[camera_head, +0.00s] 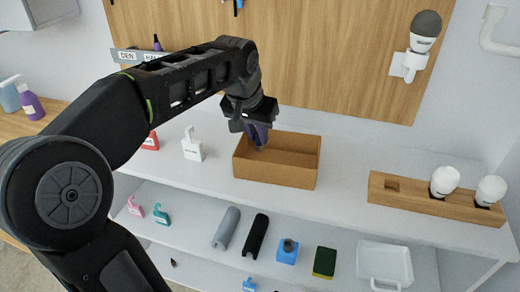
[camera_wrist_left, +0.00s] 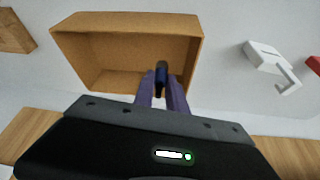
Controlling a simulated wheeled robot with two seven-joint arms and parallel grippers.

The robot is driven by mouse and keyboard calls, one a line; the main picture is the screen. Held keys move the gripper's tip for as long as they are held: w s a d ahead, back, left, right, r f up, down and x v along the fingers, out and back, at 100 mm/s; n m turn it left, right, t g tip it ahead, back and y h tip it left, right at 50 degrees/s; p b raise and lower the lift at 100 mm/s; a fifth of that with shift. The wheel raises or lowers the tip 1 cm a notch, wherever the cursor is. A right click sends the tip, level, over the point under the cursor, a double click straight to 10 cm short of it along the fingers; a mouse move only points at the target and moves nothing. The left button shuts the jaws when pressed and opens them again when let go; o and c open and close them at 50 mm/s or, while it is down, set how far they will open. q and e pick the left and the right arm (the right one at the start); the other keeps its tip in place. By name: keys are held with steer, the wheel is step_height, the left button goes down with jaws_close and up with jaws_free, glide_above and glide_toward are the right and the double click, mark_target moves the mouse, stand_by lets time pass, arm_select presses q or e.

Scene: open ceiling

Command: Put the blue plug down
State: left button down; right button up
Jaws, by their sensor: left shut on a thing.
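My left gripper (camera_head: 257,135) reaches in from the left, its purple fingers pointing down at the left part of an open brown box (camera_head: 285,176). In the left wrist view, the gripper (camera_wrist_left: 162,98) is shut on a small dark blue plug (camera_wrist_left: 161,74), which sticks out past the fingertips. The box's open inside (camera_wrist_left: 120,50) lies beyond the plug in that view. I cannot tell whether the plug touches the box. In the head view the plug is hidden by the gripper. My right gripper is out of view.
The box stands on a white shelf, with a white padlock-like item (camera_head: 192,150) to its left. A wooden holder (camera_head: 410,194) with white bulbs is at right. The shelf between box and holder is clear. A lower shelf carries several items, including a white tray (camera_head: 384,252).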

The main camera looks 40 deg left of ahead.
mark_target(257, 145)
arm_select(q)
steer(key=shift+f, duration=0.2)
steer(key=shift+f, duration=1.8)
steer(key=shift+f, duration=0.15)
steer(key=c, duration=1.4)
jaws_free()
steer(key=shift+o, duration=0.2)
steer(key=shift+s+r, duration=0.1)
steer(key=shift+r, duration=0.3)
steer(key=a+v, duration=0.1)
steer(key=v, duration=1)
steer(key=shift+d+r, duration=0.2)
steer(key=shift+d, duration=0.3)
